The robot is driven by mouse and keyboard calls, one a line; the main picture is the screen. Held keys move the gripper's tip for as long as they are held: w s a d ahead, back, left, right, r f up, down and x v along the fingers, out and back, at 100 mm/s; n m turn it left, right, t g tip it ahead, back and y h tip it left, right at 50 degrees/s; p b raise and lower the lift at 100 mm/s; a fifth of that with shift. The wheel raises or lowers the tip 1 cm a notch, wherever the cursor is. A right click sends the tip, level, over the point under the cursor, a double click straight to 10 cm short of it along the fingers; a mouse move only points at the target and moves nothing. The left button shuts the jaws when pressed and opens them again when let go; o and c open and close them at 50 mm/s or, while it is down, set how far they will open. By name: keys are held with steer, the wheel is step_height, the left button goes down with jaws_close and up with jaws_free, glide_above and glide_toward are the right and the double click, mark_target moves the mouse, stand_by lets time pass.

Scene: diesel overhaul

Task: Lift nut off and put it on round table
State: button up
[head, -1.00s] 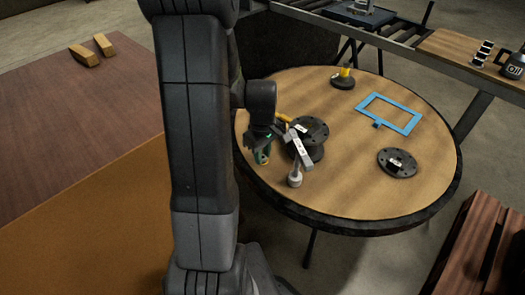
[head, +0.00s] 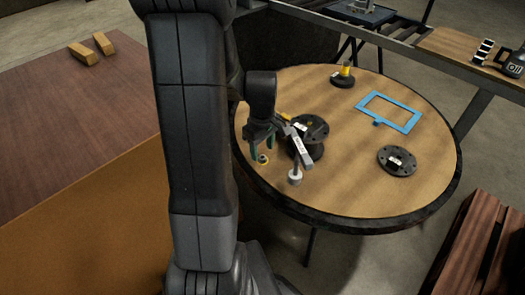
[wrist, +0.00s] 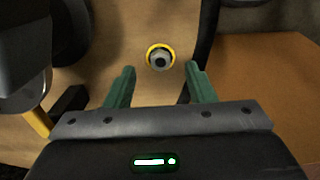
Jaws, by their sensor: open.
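The nut (head: 262,159), a small grey piece with a yellow ring around it, rests on the left part of the round table (head: 345,195). It also shows in the wrist view (wrist: 160,60), just beyond and between the fingertips. My gripper (head: 261,147) is above the nut with its green fingers apart. In the wrist view my gripper (wrist: 159,72) has nothing between its fingers, and I see a gap to the nut in the head view.
A dark flanged part (head: 313,130) with a grey labelled bar (head: 301,147) by it stands close right of my gripper. A white-topped post (head: 295,177) is near. A blue frame (head: 390,112) and a black disc (head: 397,160) lie further right. The table's right front is clear.

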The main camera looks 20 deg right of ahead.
step_height(320, 180, up, 11)
steer(key=p, duration=0.1)
steer(key=shift+r, duration=0.2)
